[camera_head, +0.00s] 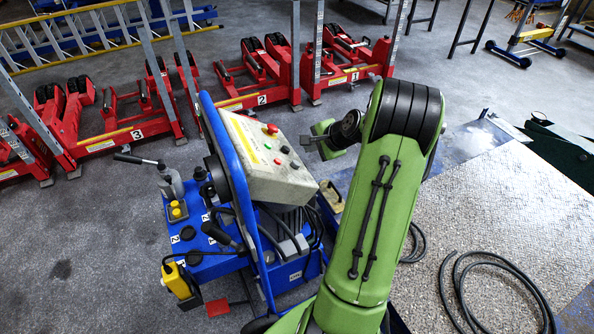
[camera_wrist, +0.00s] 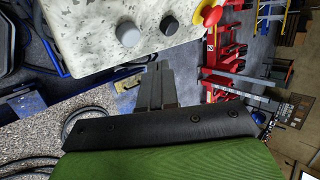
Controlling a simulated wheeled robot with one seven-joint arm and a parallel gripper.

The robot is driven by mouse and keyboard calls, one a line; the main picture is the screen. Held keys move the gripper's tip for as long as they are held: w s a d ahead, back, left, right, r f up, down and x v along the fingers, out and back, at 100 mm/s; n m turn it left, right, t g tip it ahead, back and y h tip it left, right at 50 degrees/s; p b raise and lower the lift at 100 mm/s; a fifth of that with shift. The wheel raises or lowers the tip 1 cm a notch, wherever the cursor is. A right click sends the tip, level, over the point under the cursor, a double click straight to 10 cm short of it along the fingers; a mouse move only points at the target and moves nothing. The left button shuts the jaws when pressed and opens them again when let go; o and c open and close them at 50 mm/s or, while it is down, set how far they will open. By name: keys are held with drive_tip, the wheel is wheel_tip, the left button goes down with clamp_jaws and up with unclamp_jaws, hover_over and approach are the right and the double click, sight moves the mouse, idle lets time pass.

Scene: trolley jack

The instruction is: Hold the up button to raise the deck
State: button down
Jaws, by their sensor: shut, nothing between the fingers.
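The control box (camera_head: 262,158) is a worn pale box on a blue frame, with a red knob and several small dark and red buttons on its face. I cannot read which one is the up button. My gripper (camera_head: 306,141) is shut and empty, just right of the box. In the wrist view its fingertips (camera_wrist: 158,67) are below the box edge, apparently apart from the buttons.
The blue power unit (camera_head: 210,265) stands below the box, with levers and cables. Red numbered jacks (camera_head: 262,75) stand behind and to the left. A ladder (camera_head: 75,35) lies at the back left. A black hose (camera_head: 495,270) lies on the pale deck plate (camera_head: 510,215) at right.

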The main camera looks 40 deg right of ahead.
sight(296, 164)
drive_tip(key=shift+w+a+f+b, duration=0.2)
drive_tip(key=shift+a+f+b, duration=0.3)
drive_tip(key=shift+a+f, duration=0.35)
drive_tip(key=shift+d+f, duration=0.1)
idle(1.3)
drive_tip(key=shift+w+a+f, duration=0.1)
drive_tip(key=shift+a+f, duration=0.15)
drive_tip(key=shift+f, duration=0.05)
drive_tip(key=shift+w+a+f+b, duration=0.1)
drive_tip(key=shift+a+f+b, duration=0.3)
drive_tip(key=shift+b, duration=0.2)
idle(1.7)
drive_tip(key=shift+d, duration=0.1)
idle(2.1)
drive_tip(key=shift+s+d+r+p, duration=0.2)
drive_tip(key=shift+d+r+p, duration=0.35)
drive_tip(key=shift+r+p, duration=0.25)
